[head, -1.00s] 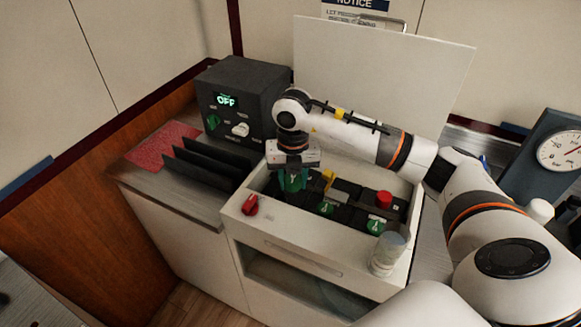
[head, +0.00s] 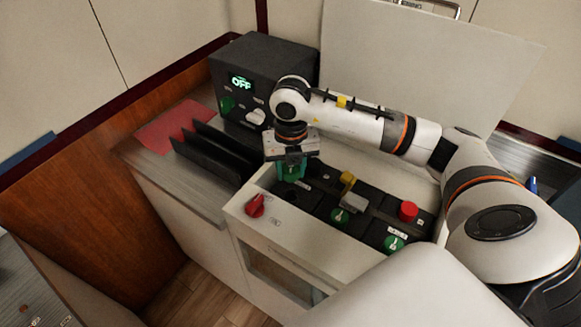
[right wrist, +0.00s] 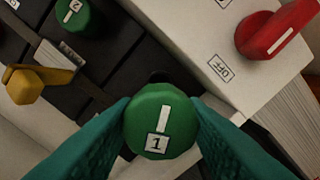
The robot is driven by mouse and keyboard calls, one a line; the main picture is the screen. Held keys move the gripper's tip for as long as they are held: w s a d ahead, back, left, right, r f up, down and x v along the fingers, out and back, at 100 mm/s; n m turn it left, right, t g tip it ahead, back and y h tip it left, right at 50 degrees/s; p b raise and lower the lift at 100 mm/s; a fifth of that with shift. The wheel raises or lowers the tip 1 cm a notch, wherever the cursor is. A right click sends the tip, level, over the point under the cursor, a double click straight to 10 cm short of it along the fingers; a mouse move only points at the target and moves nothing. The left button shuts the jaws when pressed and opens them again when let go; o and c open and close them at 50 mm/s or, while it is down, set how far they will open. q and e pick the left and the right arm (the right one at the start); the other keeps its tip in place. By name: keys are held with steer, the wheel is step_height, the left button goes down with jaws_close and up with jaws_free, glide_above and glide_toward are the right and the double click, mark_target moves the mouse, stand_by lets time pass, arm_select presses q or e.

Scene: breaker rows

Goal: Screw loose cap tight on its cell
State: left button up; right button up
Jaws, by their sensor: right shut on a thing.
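A green cap marked 1 (right wrist: 158,121) fills the middle of the right wrist view, its white bar pointing up the picture. My right gripper (right wrist: 160,128) is shut on it, with a teal finger on each side. In the head view, the right gripper (head: 290,172) points down at the left end of the dark cell row, and the cap (head: 292,174) shows green between its fingers. The cell under it is mostly hidden, so I cannot tell how the cap sits. A second green cap marked 2 (right wrist: 73,17) sits on a neighbouring cell. My left gripper is not in view.
A red knob (head: 255,206) with an OFF mark stands on the white housing (head: 300,248) close by. A yellow lever (head: 347,181), another green cap (head: 393,243) and a red button (head: 407,211) stand along the row. A dark box (head: 262,75) showing OFF stands behind, left.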

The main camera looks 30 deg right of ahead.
steer(key=shift+f+b, duration=0.5)
steer(key=shift+f, duration=0.2)
step_height(320, 180, down, 4)
steer(key=b, duration=0.3)
steer(key=shift+f+b, duration=0.3)
steer(key=shift+b, duration=0.1)
stand_by(1.0)
steer(key=shift+f+b, duration=0.8)
steer(key=shift+b, duration=0.1)
steer(key=o, duration=1)
